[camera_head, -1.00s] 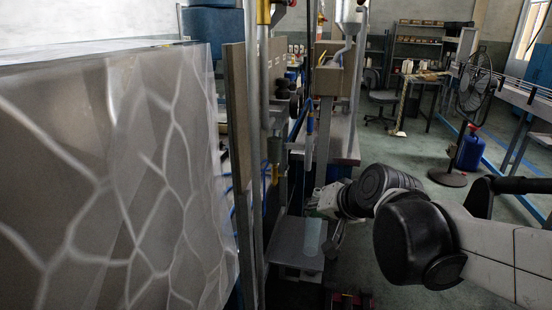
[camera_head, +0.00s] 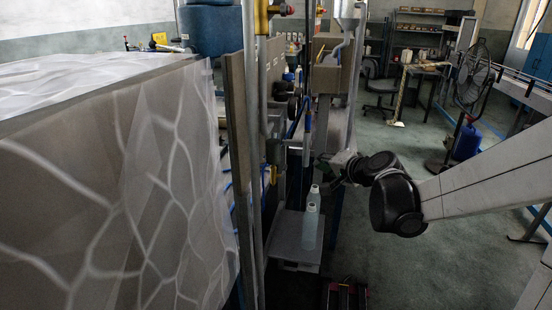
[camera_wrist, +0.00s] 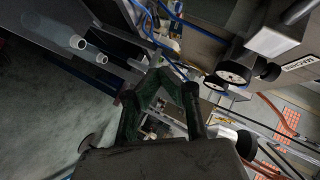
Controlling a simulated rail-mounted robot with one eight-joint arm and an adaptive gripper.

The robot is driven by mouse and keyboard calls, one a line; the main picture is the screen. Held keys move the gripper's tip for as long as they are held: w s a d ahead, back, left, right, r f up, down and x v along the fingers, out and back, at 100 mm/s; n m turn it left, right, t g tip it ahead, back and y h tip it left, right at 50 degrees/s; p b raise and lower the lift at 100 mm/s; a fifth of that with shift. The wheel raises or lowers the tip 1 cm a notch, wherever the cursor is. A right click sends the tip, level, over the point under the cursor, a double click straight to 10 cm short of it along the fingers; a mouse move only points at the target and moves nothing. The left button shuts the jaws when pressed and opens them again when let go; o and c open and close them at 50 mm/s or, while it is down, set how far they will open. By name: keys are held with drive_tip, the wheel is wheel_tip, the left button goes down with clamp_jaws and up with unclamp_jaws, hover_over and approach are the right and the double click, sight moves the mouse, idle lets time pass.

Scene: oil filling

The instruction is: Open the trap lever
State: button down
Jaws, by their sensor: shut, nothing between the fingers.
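I cannot tell for sure which part is the trap lever. A small yellow fitting (camera_head: 272,174) sits on the pipework left of the bottles in the head view, and a yellow valve part (camera_head: 262,17) is higher up. My gripper (camera_wrist: 160,73) shows in the wrist view with its dark green fingers angled together, shut and empty. Cables and machine parts lie beyond its tips. In the head view my gripper (camera_head: 326,163) is small and dark, beside the machine, right of the pipes and above the bottles. No contact with the machine can be made out.
Vertical pipes (camera_head: 258,130) are close by.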

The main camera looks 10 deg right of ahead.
sight(284, 171)
drive_tip(key=shift+w, duration=0.15)
drive_tip(key=s+a+f+x, duration=0.1)
drive_tip(key=a+x, duration=0.1)
drive_tip(key=x, duration=1)
drive_tip(key=shift+a+f, duration=0.25)
drive_tip(key=shift+a, duration=0.1)
drive_tip(key=shift+w+d+g, duration=0.15)
drive_tip(key=shift+w+g, duration=0.05)
drive_tip(key=shift+g, duration=0.1)
